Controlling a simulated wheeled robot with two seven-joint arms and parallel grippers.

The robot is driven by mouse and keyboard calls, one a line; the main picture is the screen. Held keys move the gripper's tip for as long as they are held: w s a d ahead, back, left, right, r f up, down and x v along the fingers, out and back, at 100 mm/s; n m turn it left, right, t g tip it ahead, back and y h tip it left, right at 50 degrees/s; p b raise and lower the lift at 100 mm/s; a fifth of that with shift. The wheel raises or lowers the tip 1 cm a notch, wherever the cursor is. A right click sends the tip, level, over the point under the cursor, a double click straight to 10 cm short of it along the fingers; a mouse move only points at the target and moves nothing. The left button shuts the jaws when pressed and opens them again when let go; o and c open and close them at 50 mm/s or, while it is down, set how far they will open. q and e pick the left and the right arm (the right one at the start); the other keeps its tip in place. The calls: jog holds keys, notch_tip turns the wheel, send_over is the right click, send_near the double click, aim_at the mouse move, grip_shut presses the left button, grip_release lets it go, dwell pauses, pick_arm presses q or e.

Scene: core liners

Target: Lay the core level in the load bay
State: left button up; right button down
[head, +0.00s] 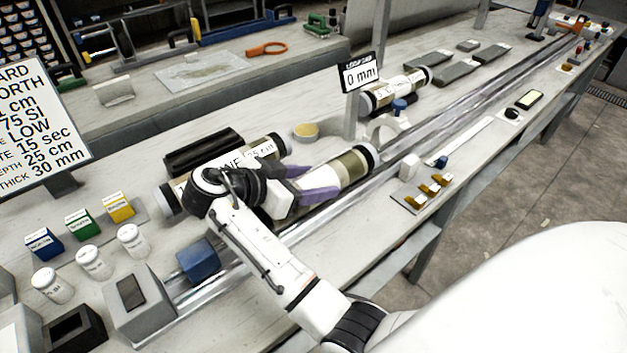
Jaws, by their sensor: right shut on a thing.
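The core lies slantwise along the near side of the bench, beside the clear rails (398,160). My gripper and wrist hide its lower left end; I cannot tell whether it touches the surface below. Another labelled core (262,149) lies just behind, partly hidden by my wrist. A third core (412,82) lies farther back. No part is clearly marked as the load bay. My left gripper is out of view.
A blue block (198,260) sits on the rails near my forearm. White jars (93,262) and coloured boxes (82,223) stand at left.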

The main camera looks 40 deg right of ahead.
aim_at(313, 176)
jog(key=shift+f, duration=0.15)
jog(key=c, duration=0.6)
grip_release()
jog(key=shift+c, duration=0.2)
jog(key=o, duration=0.3)
jog(key=shift+s+f, duration=0.1)
jog(key=shift+f, duration=0.15)
jog(key=o, duration=0.3)
jog(key=shift+o, duration=0.2)
jog(key=shift+r, duration=0.1)
jog(key=shift+r+p, duration=2.15)
jog(key=shift+r, duration=2.4)
